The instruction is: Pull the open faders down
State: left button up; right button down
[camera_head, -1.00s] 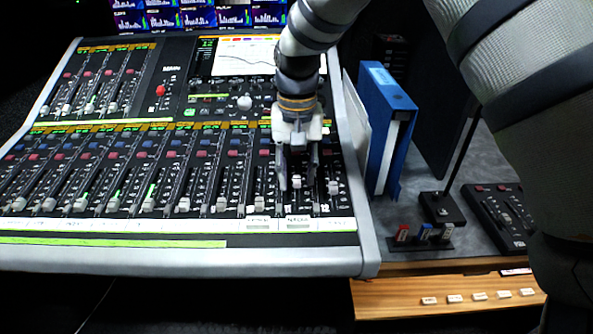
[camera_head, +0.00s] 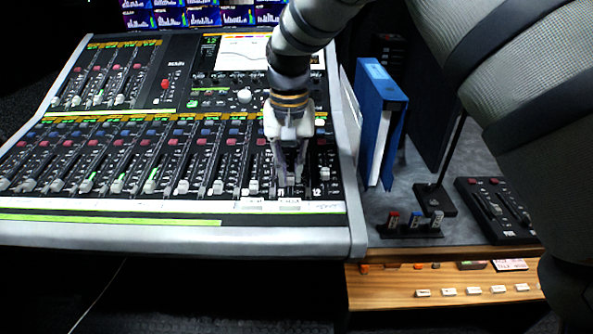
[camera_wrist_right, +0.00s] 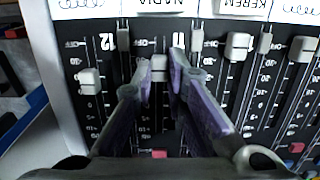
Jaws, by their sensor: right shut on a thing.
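The mixing console (camera_head: 180,235) carries a lower row of faders with grey caps. My right gripper (camera_head: 290,178) reaches down onto the channel 11 strip, second from the right. In the right wrist view its two fingers (camera_wrist_right: 162,75) are shut on the channel 11 fader cap (camera_wrist_right: 158,66), under the label NADIA. The channel 12 fader cap (camera_head: 323,173) stands beside the gripper, further up its slot than its neighbours; it also shows in the wrist view (camera_wrist_right: 90,80). My left gripper is out of view.
Right of the console stand a blue binder (camera_head: 382,125), a small stand with three tabs (camera_head: 411,226) and a black control box (camera_head: 496,210). A wooden ledge (camera_head: 440,280) lies in front. Upper faders (camera_head: 105,75) and a console screen (camera_head: 243,52) are behind.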

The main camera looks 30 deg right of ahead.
aim_at(290, 173)
jog(key=shift+w+d, duration=0.1)
jog(key=shift+w, duration=0.05)
jog(key=c, duration=1.6)
grip_release()
jog(key=shift+r, duration=0.1)
notch_tip(290, 173, up, 12)
